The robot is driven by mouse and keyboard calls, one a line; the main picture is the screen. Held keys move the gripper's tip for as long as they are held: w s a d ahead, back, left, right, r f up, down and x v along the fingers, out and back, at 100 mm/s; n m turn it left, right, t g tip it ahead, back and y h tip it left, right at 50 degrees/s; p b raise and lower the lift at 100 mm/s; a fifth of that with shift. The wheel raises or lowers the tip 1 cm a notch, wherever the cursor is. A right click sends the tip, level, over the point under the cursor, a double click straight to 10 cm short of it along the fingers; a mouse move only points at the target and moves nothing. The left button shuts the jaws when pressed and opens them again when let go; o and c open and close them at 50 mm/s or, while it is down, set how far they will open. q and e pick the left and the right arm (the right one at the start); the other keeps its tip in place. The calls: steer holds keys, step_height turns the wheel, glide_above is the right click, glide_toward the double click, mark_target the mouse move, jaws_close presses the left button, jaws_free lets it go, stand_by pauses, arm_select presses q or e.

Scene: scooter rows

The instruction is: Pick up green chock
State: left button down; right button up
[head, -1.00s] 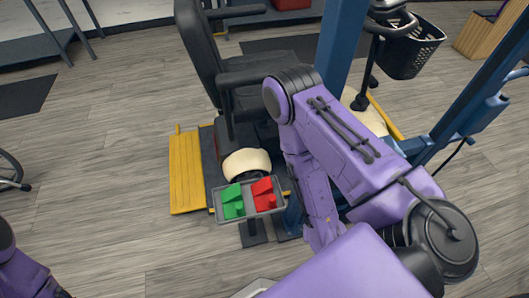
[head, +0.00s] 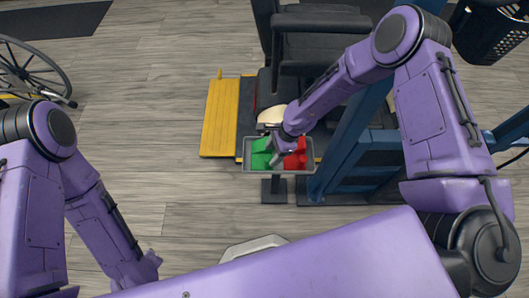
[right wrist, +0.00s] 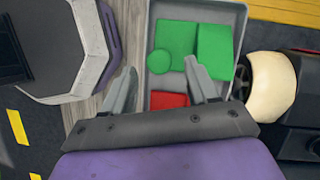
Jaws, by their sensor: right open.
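The green chock (head: 260,154) lies at the left end of a small grey tray (head: 278,171) in the head view. A red chock (head: 297,160) lies at the right end. My right gripper (head: 279,152) is over the tray and partly hides both chocks. In the right wrist view my right gripper (right wrist: 160,70) is open and empty. Its right finger overlaps the near edge of the green chock (right wrist: 205,48); its left finger is outside the tray's left wall. I cannot tell whether it touches anything. My left arm is at lower left, but its fingers do not show.
A black scooter seat (head: 318,22) and a blue post (head: 345,148) stand behind and right of the tray. A yellow platform (head: 221,117) lies to its left. A spoked wheel (head: 30,70) is at far left. A black basket (head: 490,32) is at upper right.

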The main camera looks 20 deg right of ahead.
mark_target(269, 158)
steer(key=x, duration=0.5)
steer(key=shift+f, duration=0.1)
jaws_close()
